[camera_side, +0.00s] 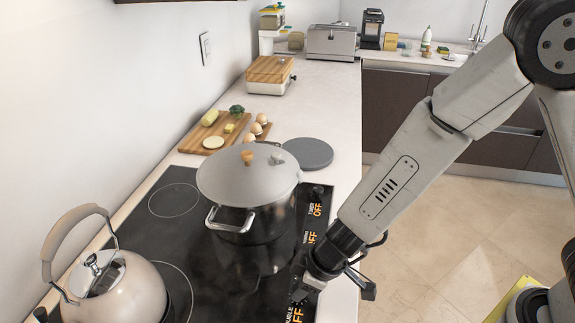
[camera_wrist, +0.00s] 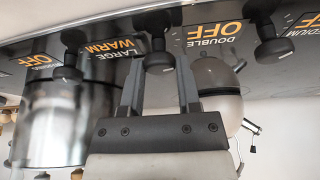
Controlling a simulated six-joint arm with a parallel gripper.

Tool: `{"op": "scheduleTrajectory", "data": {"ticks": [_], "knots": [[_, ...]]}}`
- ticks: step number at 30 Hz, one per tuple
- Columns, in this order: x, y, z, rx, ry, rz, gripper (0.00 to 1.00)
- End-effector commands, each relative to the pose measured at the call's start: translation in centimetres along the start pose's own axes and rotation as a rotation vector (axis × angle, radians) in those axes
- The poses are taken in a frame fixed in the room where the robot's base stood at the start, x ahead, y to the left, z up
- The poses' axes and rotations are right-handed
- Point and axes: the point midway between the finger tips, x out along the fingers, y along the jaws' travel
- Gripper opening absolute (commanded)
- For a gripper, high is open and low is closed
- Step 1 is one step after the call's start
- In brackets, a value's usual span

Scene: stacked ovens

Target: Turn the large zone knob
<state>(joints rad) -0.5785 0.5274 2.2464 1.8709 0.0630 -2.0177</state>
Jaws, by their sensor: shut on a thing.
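The large zone knob (camera_wrist: 159,62) is a small dark knob on the black control strip, beside a display reading "LARGE WARM" (camera_wrist: 122,48) in the wrist view. My gripper (camera_wrist: 160,78) is shut on this knob, with one finger on each side of it. In the side view my gripper (camera_side: 300,289) is low at the right edge of the black cooktop (camera_side: 215,277). There the arm and gripper hide the knob and its display.
Neighbouring knobs sit on both sides, with displays reading OFF, one marked "DOUBLE" (camera_wrist: 215,35). A large lidded pot (camera_side: 248,185) stands close behind my gripper. A kettle (camera_side: 115,288) is at the front left. A cutting board (camera_side: 205,138) with food lies farther back.

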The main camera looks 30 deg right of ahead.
Motion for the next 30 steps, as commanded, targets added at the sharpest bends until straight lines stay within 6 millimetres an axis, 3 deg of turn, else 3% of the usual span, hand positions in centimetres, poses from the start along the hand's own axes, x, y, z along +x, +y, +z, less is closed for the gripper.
{"op": "scheduleTrajectory", "data": {"ticks": [13,14,16,17,30], "knots": [[-0.06,0.05,-0.09,0.003,0.002,0.003,0.00],[-0.06,0.05,-0.09,0.003,0.002,0.003,0.48],[-0.06,0.04,-0.09,0.003,0.002,0.003,0.70],[-0.06,0.04,-0.09,0.003,0.002,0.003,0.76],[-0.01,0.02,-0.04,0.000,0.001,0.000,0.76]]}}
